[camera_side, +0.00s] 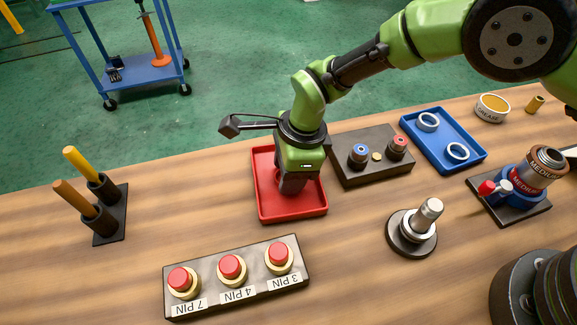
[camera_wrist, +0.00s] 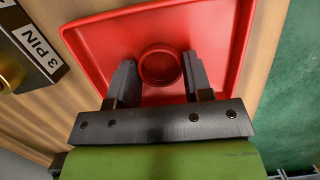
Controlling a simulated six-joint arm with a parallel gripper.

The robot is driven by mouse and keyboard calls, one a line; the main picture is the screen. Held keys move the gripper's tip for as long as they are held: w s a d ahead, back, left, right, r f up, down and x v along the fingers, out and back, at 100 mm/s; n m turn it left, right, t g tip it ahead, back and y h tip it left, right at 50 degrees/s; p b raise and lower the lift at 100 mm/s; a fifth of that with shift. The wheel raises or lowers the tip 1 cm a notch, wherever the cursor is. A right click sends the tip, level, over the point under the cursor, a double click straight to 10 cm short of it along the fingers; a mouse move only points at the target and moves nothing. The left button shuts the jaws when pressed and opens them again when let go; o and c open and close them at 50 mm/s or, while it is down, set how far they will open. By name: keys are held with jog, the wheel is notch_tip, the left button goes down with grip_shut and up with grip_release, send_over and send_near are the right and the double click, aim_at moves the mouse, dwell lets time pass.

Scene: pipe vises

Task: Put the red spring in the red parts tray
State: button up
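The red parts tray (camera_side: 316,207) lies on the wooden bench, and its red floor and rim (camera_wrist: 93,38) fill much of the wrist view. My gripper (camera_side: 291,186) points down over the tray; its fingertips are hidden in the side view. In the wrist view the two dark fingers of my gripper (camera_wrist: 160,72) stand on either side of a round red ring-shaped piece, which looks like the red spring (camera_wrist: 160,51) seen end-on. I cannot tell whether the spring rests on the tray floor.
A dark block (camera_side: 345,172) with blue and red round parts stands right of the tray. A blue tray (camera_side: 470,130) holds two pale rings. A three-button panel (camera_side: 208,303) lies in front. A post on a round base (camera_side: 411,232) and a blue vise (camera_side: 515,187) stand at right.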

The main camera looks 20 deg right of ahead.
jog(key=o, duration=0.3)
jog(key=shift+o, duration=0.2)
jog(key=v, duration=1.2)
jog(key=shift+r, duration=0.2)
jog(key=s+d+r+n+t, duration=0.3)
jog(key=d+r+n, duration=0.3)
jog(key=d+r, duration=0.85)
jog(key=s+d+r+n+t, duration=0.2)
jog(key=s+d+n, duration=0.2)
jog(key=s, duration=0.3)
jog(key=s+d+r+n+t, duration=0.2)
jog(key=s+d+n, duration=0.2)
jog(key=s, duration=0.4)
jog(key=shift+s+d+n, duration=0.25)
jog(key=shift+d+n, duration=0.15)
jog(key=shift+n, duration=0.1)
